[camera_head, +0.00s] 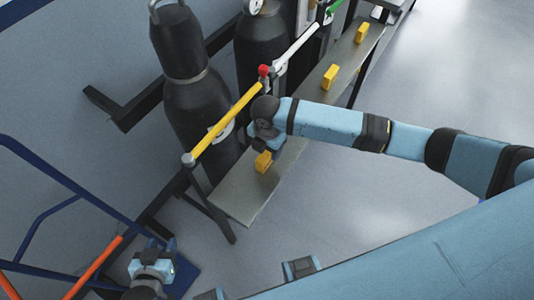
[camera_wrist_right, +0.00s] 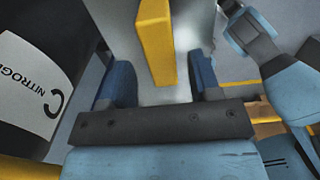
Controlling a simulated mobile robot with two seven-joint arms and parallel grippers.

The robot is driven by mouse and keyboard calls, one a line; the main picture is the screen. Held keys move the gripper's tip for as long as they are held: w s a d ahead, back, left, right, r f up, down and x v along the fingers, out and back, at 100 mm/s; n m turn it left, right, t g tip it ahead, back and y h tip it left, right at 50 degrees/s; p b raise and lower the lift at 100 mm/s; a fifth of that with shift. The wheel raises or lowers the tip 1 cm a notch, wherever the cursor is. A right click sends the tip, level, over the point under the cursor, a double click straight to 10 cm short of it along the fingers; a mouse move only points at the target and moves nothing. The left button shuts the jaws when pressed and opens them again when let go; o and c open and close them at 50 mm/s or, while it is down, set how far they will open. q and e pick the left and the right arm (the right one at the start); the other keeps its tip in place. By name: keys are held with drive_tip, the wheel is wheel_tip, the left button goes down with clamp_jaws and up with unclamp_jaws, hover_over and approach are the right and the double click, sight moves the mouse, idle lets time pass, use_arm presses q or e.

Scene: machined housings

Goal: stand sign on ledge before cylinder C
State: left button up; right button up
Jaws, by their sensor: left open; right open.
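A yellow sign (camera_head: 263,162) is on the grey ledge (camera_head: 240,195), in front of the nearest dark cylinder (camera_head: 190,95). In the right wrist view a cylinder (camera_wrist_right: 85,25) at the left bears a white label (camera_wrist_right: 40,95) reading C and part of "NITROGEN". My right gripper (camera_head: 262,145) is just above the sign. In its wrist view the open fingers (camera_wrist_right: 160,85) lie either side of the yellow sign (camera_wrist_right: 155,40), with gaps showing. The sign's lower end is hard to make out. My left gripper (camera_head: 157,255) is open and empty at the lower left, away from the ledge.
Two more yellow signs (camera_head: 330,77) (camera_head: 361,33) stand farther along the ledge. A second dark cylinder (camera_head: 260,55) is behind. A yellow bar (camera_head: 225,122) and a white bar (camera_head: 300,45) run before the cylinders. A blue and orange frame (camera_head: 95,268) is near my left gripper. Floor at right is clear.

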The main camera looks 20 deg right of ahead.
sight(267, 153)
wheel_tip(267, 153, up, 7)
drive_tip(key=shift+r, duration=0.1)
drive_tip(key=s+a+f+m+t+y, duration=0.1)
drive_tip(key=s+a+f+m+y, duration=0.1)
drive_tip(key=m, duration=0.1)
drive_tip(key=s+a+f+m+t+y, duration=0.2)
drive_tip(key=m, duration=0.1)
drive_tip(key=s+a+f+m+t+y, duration=0.1)
drive_tip(key=s+a+f+m+y, duration=0.1)
drive_tip(key=a+m, duration=0.1)
drive_tip(key=shift+s+a+f+m+t, duration=0.1)
drive_tip(key=shift+f+m+t, duration=0.2)
drive_tip(key=shift+m, duration=0.3)
drive_tip(key=s+d+m+t, duration=0.1)
drive_tip(key=m, duration=0.1)
drive_tip(key=s+d+f+m+t, duration=0.1)
drive_tip(key=m, duration=0.1)
drive_tip(key=s+d+f+m+t, duration=0.1)
drive_tip(key=m, duration=0.1)
drive_tip(key=shift+s+d+f, duration=0.15)
drive_tip(key=shift+s+d, duration=0.15)
drive_tip(key=s+d+f+m+t+h, duration=0.2)
drive_tip(key=s+d+m+t, duration=0.1)
drive_tip(key=s+d+m, duration=0.3)
drive_tip(key=s+d, duration=0.1)
drive_tip(key=d, duration=0.1)
drive_tip(key=shift+s+d+h, duration=0.3)
wheel_tip(267, 153, up, 7)
drive_tip(key=p, duration=0.7)
drive_tip(key=shift+d, duration=0.15)
